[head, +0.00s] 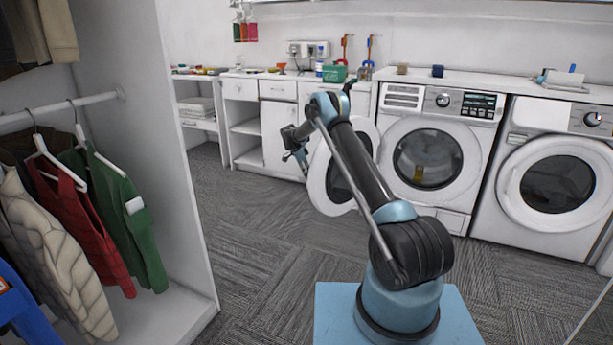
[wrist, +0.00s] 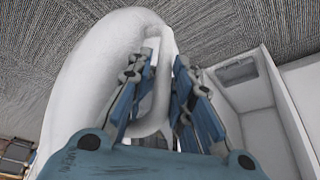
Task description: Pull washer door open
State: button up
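The middle washer (head: 426,112) is a white front-loader with its round opening in view. Its white ring-shaped door (head: 319,188) stands swung wide open to the left, partly hidden behind my arm. My gripper (head: 302,163) is at the door's left edge. In the wrist view the door (wrist: 95,75) fills the left and middle. My gripper's blue fingers (wrist: 167,75) lie on both sides of a narrow white handle part of the door and look closed on it. The exact contact is partly hidden.
A second front-loader (head: 556,178) with a closed door stands at the right. White cabinets (head: 277,125) line the back wall. A wardrobe with hanging clothes (head: 120,210) stands at the left. The carpeted floor (head: 255,235) between is clear.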

jog(key=shift+w+d+r, duration=0.2)
jog(key=shift+w+d, duration=0.1)
jog(key=shift+d, duration=0.4)
jog(key=a+v, duration=0.1)
jog(key=v, duration=1.1)
jog(key=shift+s+f, duration=0.2)
jog(key=shift+f, duration=0.05)
jog(key=shift+d+r, duration=0.1)
